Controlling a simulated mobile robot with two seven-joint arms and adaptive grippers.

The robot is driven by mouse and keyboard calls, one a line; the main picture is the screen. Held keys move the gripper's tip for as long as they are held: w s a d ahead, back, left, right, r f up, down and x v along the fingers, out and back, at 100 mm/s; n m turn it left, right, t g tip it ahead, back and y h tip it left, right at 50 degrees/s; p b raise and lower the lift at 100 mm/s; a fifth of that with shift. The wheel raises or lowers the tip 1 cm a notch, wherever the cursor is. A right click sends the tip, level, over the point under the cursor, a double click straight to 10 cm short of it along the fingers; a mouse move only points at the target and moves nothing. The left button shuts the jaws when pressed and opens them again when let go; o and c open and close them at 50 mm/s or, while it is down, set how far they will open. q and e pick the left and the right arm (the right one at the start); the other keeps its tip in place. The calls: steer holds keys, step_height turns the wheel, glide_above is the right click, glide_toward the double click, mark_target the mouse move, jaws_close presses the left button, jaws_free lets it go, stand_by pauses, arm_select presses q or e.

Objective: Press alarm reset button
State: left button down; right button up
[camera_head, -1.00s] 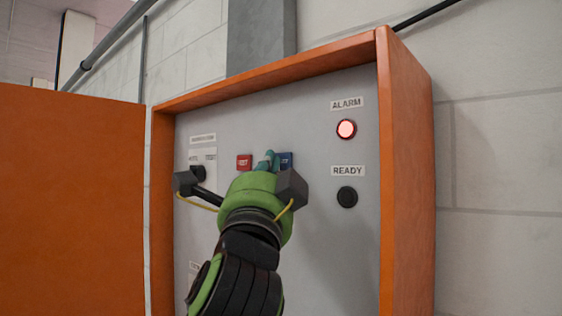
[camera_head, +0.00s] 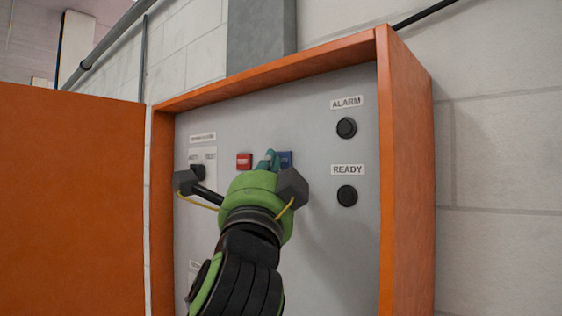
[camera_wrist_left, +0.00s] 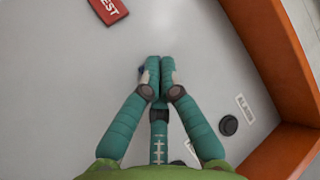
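A blue square button (camera_head: 285,159) is on the grey panel, partly hidden behind my left gripper (camera_head: 270,158); its label cannot be read. The gripper's teal fingers are together and empty, with their tips at the blue button. In the left wrist view the fingertips (camera_wrist_left: 160,68) meet, and only a sliver of blue shows beside them. I cannot tell for sure whether they touch or press the button. The round lamp (camera_head: 346,128) under the ALARM label is dark. My right gripper is not in view.
A red button (camera_head: 244,161) is just left of the fingers; it also shows in the left wrist view (camera_wrist_left: 108,10). A dark READY lamp (camera_head: 347,196) and a black switch (camera_head: 198,172) are on the panel. The orange cabinet frame (camera_head: 405,180) and open door (camera_head: 70,200) flank it.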

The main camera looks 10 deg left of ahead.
arm_select(q)
steer(key=shift+s+a, duration=0.3)
steer(key=shift+s, duration=0.1)
steer(key=s+a, duration=0.1)
steer(key=s, duration=0.1)
steer(key=s+a+b, duration=0.1)
steer(key=s, duration=0.1)
steer(key=shift+s+a, duration=0.1)
steer(key=shift+a, duration=0.25)
